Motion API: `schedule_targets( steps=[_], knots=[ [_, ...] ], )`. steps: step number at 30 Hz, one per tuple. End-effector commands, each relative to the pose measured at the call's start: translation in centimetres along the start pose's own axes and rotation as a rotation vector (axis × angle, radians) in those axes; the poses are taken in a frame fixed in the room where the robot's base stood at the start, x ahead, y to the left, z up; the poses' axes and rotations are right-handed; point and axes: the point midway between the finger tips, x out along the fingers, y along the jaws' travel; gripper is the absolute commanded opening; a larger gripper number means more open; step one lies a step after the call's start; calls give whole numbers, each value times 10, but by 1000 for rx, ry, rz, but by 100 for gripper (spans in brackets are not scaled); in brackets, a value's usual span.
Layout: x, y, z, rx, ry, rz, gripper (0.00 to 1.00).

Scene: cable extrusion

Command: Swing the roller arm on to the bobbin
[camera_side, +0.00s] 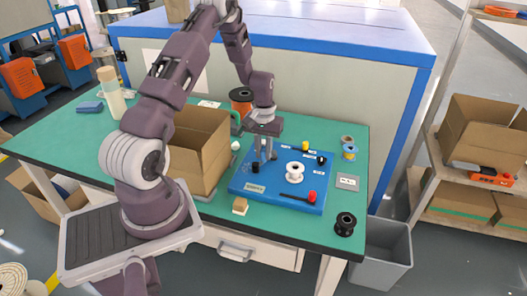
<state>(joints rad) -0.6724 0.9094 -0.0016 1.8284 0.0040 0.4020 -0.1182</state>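A blue board (245,179) lies on the green table. A white bobbin (294,172) stands upright near its middle. A dark bar with a red end (312,197) lies along the board's front right, apart from the bobbin; it may be the roller arm, but I cannot tell for sure. A black post (255,166) stands at the board's left, and a yellow piece (305,146) and a black knob (321,158) at its back right. My gripper (265,160) points down over the board's back left, left of the bobbin. Its fingers are too small to read as open or shut.
An open cardboard box (200,150) stands close left of the board. An orange spool (241,99) is behind, small spools (349,152) are at the right, and a black spool (345,223) is at the front right corner. A small wooden block (240,206) lies in front.

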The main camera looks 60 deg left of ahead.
Motion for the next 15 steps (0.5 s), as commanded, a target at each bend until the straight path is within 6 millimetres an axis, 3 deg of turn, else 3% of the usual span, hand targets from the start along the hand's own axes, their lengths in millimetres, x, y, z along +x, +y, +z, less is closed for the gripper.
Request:
schedule_targets(
  steps=[2,15],
  knots=[
    [0,0,0,0,0,0,0],
    [0,0,0,0,-1,-1,0]
  ],
)
